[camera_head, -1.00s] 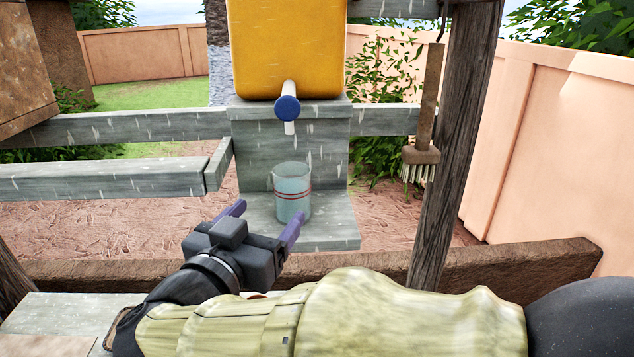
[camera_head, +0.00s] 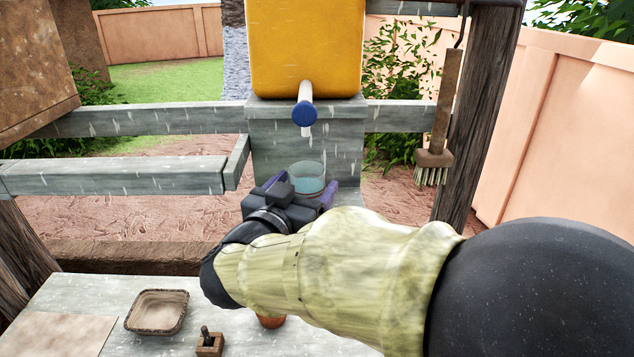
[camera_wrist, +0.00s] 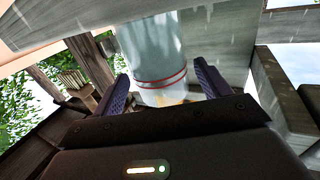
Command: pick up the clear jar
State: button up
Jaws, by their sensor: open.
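The clear jar (camera_head: 309,174) stands upright on a small grey wooden shelf (camera_head: 349,197) below the yellow container's tap. Its lower part is hidden behind my gripper in the head view. My gripper (camera_head: 297,188) is open, with its two purple fingers reaching toward the jar. In the wrist view the jar (camera_wrist: 157,62), with red bands around it, stands between and just beyond the open fingers of my gripper (camera_wrist: 165,85). I cannot tell whether either finger touches it.
The yellow container (camera_head: 307,45) with a blue-ended tap (camera_head: 304,113) is above the jar. A brush (camera_head: 435,150) hangs at right by a dark post (camera_head: 478,110). A grey bench (camera_head: 85,295) in front holds a shallow bowl (camera_head: 157,311) and a small wooden block (camera_head: 209,343).

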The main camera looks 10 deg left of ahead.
jog(key=shift+w+d, duration=0.1)
jog(key=shift+w, duration=1.05)
jog(key=shift+s, duration=0.25)
jog(key=shift+w, duration=0.1)
jog(key=c, duration=0.9)
jog(key=shift+c, duration=1.3)
jog(key=shift+w, duration=0.1)
